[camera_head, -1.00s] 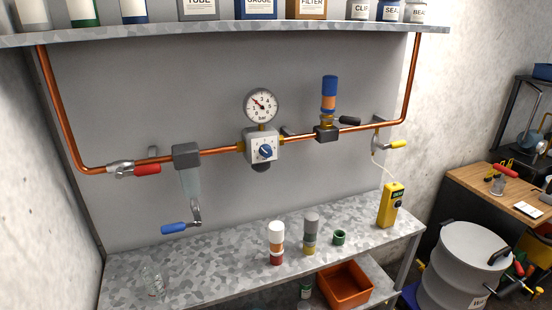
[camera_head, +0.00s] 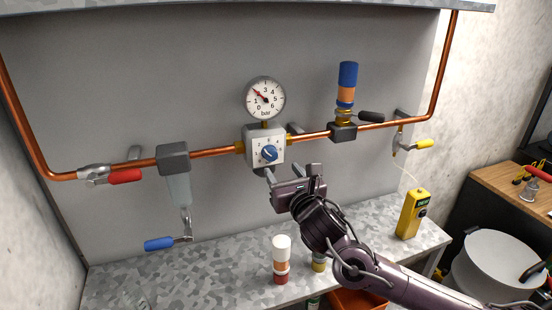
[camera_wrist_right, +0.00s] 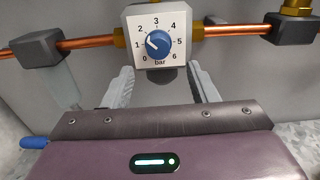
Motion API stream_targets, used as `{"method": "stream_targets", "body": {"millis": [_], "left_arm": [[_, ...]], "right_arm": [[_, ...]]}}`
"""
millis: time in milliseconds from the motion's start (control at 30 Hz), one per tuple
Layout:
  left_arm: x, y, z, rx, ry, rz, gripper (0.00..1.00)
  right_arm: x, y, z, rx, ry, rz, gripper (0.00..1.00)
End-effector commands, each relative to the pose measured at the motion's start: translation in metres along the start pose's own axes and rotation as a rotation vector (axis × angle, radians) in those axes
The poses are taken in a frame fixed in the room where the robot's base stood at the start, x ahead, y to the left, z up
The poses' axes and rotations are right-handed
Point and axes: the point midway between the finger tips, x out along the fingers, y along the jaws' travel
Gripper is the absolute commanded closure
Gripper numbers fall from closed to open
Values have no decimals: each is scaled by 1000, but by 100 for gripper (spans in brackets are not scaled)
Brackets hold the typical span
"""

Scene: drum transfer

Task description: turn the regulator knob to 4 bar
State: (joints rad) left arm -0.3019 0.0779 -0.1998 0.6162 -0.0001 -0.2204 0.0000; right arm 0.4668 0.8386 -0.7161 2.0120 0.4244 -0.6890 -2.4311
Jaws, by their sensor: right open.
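The blue regulator knob (camera_head: 269,153) sits on the front of the white regulator box (camera_head: 251,149) in the copper pipe. In the right wrist view the knob (camera_wrist_right: 159,42) has a dial from 0 to 6 bar; its white mark points up-left, between 1 and 2. The round pressure gauge (camera_head: 265,99) above has its red needle pointing up-left, roughly between 1 and 2. My right gripper (camera_head: 292,171) is open and empty, just below the knob and apart from it. In the wrist view its two fingers (camera_wrist_right: 163,70) stand spread below the box. My left gripper is not in view.
A red-handled valve (camera_head: 125,176) and a blue-handled lever (camera_head: 166,243) are at left. A blue-and-orange cylinder (camera_head: 347,84) stands on the pipe at right. A white-capped bottle (camera_head: 281,259) and a yellow meter (camera_head: 412,214) are on the bench below. Space before the knob is clear.

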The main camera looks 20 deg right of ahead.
Motion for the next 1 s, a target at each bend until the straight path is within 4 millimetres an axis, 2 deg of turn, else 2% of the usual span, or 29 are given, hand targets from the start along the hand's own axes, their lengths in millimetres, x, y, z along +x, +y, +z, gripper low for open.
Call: {"method": "stream_targets", "body": {"millis": [133,400,567,833,1000], "left_arm": [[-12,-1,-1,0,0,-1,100],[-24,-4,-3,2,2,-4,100],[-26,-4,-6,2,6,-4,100],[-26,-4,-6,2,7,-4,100],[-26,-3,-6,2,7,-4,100]], "right_arm": [[22,1,4,5,1,0,47],[61,0,2,6,1,-1,47],[70,1,1,6,1,1,47],[71,0,0,5,2,1,47],[71,0,0,6,2,1,69]]}}
